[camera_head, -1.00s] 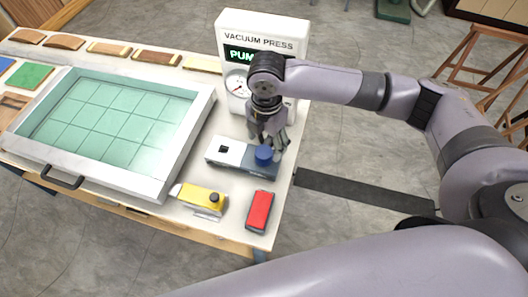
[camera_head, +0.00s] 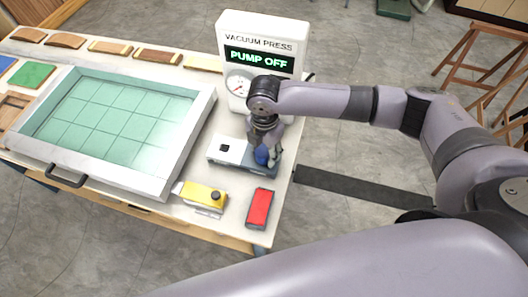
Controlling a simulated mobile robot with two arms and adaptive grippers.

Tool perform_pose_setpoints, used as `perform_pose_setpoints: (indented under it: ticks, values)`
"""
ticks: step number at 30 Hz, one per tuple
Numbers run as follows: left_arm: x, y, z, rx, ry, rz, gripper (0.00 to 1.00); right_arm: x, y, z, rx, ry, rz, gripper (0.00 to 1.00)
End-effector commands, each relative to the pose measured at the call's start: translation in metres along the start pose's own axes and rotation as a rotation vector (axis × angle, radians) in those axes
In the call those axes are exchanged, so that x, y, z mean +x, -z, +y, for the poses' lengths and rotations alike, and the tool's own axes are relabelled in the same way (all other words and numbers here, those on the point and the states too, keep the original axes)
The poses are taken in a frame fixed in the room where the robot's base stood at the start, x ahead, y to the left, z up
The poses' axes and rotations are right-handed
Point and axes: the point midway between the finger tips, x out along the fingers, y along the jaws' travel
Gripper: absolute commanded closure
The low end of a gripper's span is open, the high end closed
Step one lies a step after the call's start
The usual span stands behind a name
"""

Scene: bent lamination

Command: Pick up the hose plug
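The blue round plug (camera_head: 261,156), which looks like the hose plug, is on the dark right part of a white and dark grey block (camera_head: 226,151) near the table's right edge. My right gripper (camera_head: 270,156) points down at the plug, its fingers beside and partly in front of it. The fingers overlap the plug in the view, so I cannot tell whether they are closed on it. The plug still appears to be at the block. My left gripper is not in view.
A vacuum press unit (camera_head: 262,58) reading "PUMP OFF" stands just behind the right gripper. A yellow tool (camera_head: 203,194) and a red-topped block (camera_head: 260,208) lie in front. A white-framed tray (camera_head: 190,140) with a green grid fills the table's left.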

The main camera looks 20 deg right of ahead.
Motion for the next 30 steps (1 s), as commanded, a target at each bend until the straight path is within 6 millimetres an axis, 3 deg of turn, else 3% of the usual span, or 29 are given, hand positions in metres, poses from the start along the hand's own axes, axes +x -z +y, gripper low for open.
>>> perform_pose_setpoints:
  ticks: [15, 25, 30]
  values:
    - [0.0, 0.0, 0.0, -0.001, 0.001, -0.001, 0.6, 0.0, 0.0, 0.0, 0.0, 0.0, 0.0, 0.89]
    - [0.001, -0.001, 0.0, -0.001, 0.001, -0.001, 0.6, -0.004, 0.0, 0.001, 0.0, -0.002, 0.0, 0.89]
    - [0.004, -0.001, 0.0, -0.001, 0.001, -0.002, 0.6, -0.019, -0.001, 0.001, 0.001, -0.004, 0.0, 0.89]
